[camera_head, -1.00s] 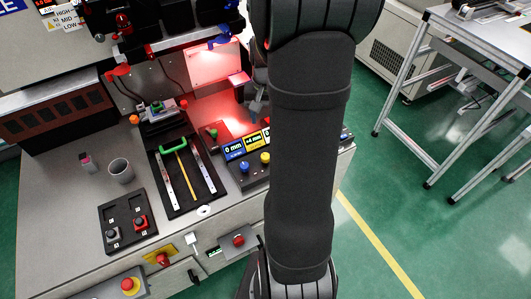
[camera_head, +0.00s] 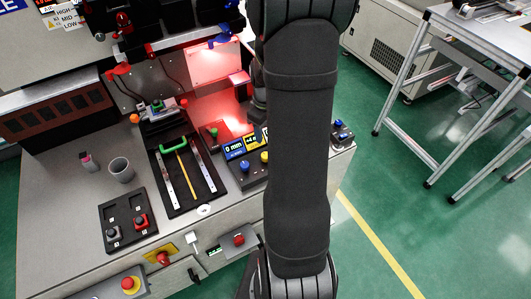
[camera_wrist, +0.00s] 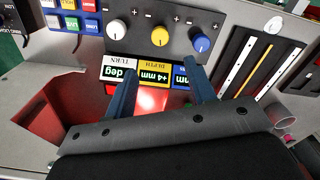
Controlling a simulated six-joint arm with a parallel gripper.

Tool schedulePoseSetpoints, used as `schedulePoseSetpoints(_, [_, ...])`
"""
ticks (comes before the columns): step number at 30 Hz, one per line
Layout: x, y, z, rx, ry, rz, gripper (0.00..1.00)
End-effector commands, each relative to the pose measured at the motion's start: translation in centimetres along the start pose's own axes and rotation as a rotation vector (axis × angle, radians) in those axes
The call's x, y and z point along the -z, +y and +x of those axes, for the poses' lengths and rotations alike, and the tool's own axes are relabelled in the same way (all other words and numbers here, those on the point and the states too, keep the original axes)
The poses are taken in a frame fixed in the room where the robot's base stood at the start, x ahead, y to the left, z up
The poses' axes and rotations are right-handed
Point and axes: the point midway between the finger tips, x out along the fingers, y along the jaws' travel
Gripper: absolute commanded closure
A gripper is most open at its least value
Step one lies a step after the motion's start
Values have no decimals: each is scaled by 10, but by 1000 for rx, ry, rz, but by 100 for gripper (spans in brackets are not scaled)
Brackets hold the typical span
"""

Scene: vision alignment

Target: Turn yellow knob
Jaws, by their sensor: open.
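The yellow knob (camera_wrist: 160,36) is the middle one of three on a dark panel in the wrist view, between a white knob (camera_wrist: 117,30) and a blue knob (camera_wrist: 200,43). My gripper (camera_wrist: 161,70) is open, with two blue fingers apart and nothing between them. Its fingertips overlap the display strip in the picture, short of the knobs; none is gripped. In the head view the yellow knob (camera_head: 264,157) shows just left of my arm, with the blue knob (camera_head: 244,166) beside it. The white knob and fingertips are hidden there.
The display (camera_wrist: 153,75) reads "+4 mm" under DEPTH, beside TURN "deg". A black tray (camera_head: 186,176) with strips and a green handle lies left of the knobs. A grey cup (camera_head: 121,169) and a button box (camera_head: 127,219) stand farther left.

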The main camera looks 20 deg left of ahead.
Motion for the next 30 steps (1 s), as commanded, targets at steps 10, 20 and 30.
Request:
schedulePoseSetpoints(10, [-1, -1, 68, 3, -3, 1, 50])
schedulePoseSetpoints(20, [0, 0, 112, 1, -1, 2, 50])
schedulePoseSetpoints(30, [0, 0, 123, -1, 1, 2, 50])
